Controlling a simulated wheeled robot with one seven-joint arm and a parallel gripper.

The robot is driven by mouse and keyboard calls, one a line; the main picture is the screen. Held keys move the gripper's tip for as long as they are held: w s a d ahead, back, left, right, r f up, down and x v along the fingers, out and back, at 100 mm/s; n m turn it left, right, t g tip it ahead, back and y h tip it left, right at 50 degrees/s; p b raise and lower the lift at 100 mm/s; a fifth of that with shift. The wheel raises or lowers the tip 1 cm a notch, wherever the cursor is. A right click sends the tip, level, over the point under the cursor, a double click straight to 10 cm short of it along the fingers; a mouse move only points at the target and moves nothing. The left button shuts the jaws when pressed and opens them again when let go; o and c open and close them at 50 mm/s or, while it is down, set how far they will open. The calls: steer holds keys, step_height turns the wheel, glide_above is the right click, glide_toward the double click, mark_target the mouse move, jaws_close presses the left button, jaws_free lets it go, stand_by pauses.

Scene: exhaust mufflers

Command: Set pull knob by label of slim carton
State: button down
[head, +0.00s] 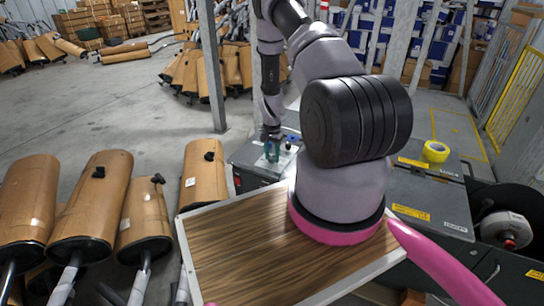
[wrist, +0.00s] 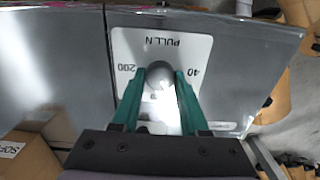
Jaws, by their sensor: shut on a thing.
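In the wrist view, a round grey pull knob (wrist: 159,73) stands on a white plate (wrist: 185,50) that reads "PULL N", with 200 on the left and 40 on the right, upside down to this camera. My gripper (wrist: 159,85) has its two green fingers on either side of the knob, shut on it. Glare covers the plate below the knob. In the head view my gripper (head: 273,149) is at the grey cabinet (head: 247,160) beyond the wooden board; the knob is too small to tell there. A brown carton (wrist: 30,165) with a partly readable white label (wrist: 10,149) shows at lower left of the wrist view.
A wood-grain board (head: 240,250) with a pale rim lies in front of me. Brown wrapped mufflers (head: 95,205) stand at left. Open floor (head: 130,110) lies behind them.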

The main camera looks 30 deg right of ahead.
mark_target(272, 157)
steer(key=n, duration=0.5)
steer(key=shift+n, duration=0.3)
steer(key=n, duration=0.4)
steer(key=shift+w+n, duration=0.1)
steer(key=shift+n, duration=0.2)
steer(key=shift+c, duration=2.1)
jaws_free()
steer(key=shift+r, duration=0.1)
step_height(272, 157, up, 11)
